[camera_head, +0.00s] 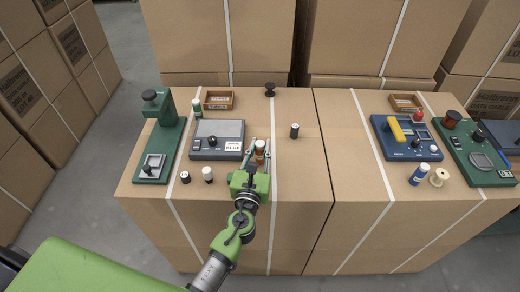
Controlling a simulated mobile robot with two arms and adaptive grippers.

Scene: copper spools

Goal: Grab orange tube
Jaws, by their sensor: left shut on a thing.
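The orange tube (260,157) stands upright with a pale top on the cardboard box top, right of the grey device with the "BLUE" label. My left gripper (258,151) reaches over the near edge, with its fingers on both sides of the tube. It is shut on the tube, and the fingers and green gripper body hide part of it. It is too small to tell if the tube is lifted. My right gripper is not in view.
Left of the gripper are the grey device (217,139), a white spool (207,174), a dark spool (185,177) and a green press (158,140). A dark spool (295,130) stands to the right. A blue device (405,138) is further right. The middle right box top is clear.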

